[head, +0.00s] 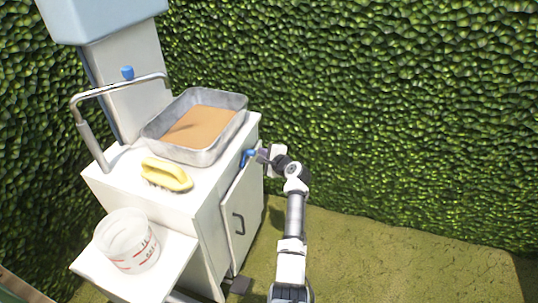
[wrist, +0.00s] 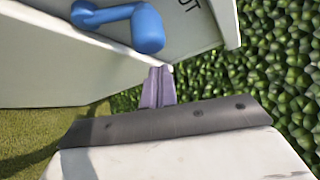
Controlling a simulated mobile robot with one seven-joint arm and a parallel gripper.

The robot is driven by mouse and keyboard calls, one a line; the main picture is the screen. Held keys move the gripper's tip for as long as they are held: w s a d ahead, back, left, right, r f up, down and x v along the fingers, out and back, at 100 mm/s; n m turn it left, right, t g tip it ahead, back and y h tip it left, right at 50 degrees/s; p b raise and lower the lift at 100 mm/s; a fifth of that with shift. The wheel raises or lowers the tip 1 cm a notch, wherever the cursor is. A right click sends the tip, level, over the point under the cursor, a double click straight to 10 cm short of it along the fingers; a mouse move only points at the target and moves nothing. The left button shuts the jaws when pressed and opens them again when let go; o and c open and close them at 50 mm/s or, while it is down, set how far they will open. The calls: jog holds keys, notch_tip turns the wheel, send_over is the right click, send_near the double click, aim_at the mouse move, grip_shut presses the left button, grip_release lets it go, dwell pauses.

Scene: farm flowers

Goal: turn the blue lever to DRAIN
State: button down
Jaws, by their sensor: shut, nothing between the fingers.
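The blue lever (head: 248,157) is on the right side of the white cabinet, close under the top edge. In the wrist view the lever (wrist: 147,27) shows as a blue bar ending in a thick rounded knob. My gripper (head: 262,156) is shut and empty, close to the lever in the head view. In the wrist view my fingertips (wrist: 159,72) are just below the knob, apart from it in the picture. I cannot tell whether they touch. No DRAIN mark is readable.
A clear measuring tub (head: 127,243) stands on a lower shelf. A hedge (head: 400,110) rises behind; grass is open at right.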

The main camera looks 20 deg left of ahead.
jog(key=shift+s+a+r+p, duration=0.1)
jog(key=shift+s+r+p, duration=0.25)
jog(key=shift+s, duration=0.4)
jog(key=shift+s+r+p, duration=0.2)
jog(key=shift+s+r, duration=0.25)
jog(key=shift+s, duration=0.25)
jog(key=shift+f+b, duration=0.1)
jog(key=shift+b, duration=0.3)
